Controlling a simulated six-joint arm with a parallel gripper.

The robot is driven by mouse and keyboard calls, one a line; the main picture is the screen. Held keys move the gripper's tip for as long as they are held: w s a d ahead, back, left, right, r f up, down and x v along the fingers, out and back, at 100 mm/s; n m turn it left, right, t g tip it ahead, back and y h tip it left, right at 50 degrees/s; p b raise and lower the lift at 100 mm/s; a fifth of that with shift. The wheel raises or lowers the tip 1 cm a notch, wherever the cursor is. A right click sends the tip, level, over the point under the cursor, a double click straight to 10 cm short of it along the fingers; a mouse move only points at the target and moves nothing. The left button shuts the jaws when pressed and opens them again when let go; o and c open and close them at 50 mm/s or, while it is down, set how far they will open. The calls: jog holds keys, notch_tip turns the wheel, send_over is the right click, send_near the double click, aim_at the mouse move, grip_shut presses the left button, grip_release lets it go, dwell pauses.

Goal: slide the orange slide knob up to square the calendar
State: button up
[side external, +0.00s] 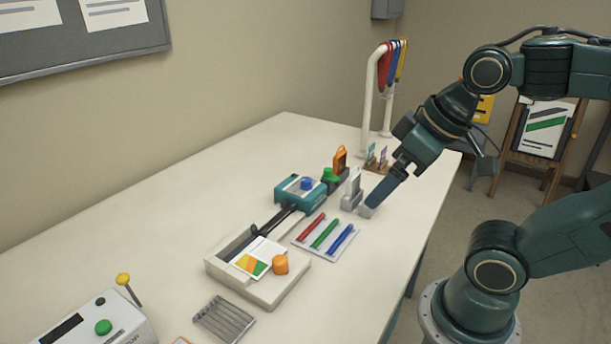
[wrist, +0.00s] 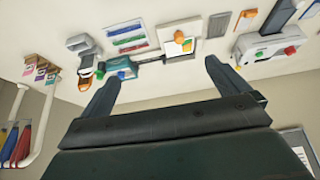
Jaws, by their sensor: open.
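The orange slide knob (side external: 280,264) stands on the right side of a cream tray-like unit (side external: 262,293) in the side external view. A sheet with a coloured picture (side external: 254,262), likely the calendar, lies on that unit beside the knob. The knob also shows small near the top of the wrist view (wrist: 179,37), by the sheet (wrist: 187,48). My gripper (side external: 368,210) is over the table's right side, well apart from the knob, beside a grey-white holder (side external: 351,187). In the wrist view its two fingers (wrist: 160,78) are spread with nothing held between them.
A teal machine (side external: 300,190) with a blue knob stands behind the unit. A pad with red, green and blue pens (side external: 325,235) lies between my gripper and the unit. A grey ribbed rack (side external: 224,319) and a control box (side external: 96,326) are in front. The left tabletop is clear.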

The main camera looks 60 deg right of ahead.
jog(key=shift+w, duration=0.15)
jog(key=c, duration=0.9)
jog(key=shift+w+a+r, duration=0.1)
jog(key=shift+w, duration=0.45)
jog(key=shift+c, duration=0.8)
jog(key=n+g, duration=0.5)
jog(key=g, duration=0.1)
send_over(280, 258)
notch_tip(280, 258, down, 9)
jog(key=shift+f, duration=0.2)
jog(key=shift+f, duration=0.1)
jog(key=shift+f, duration=6.8)
jog(key=shift+c, duration=0.2)
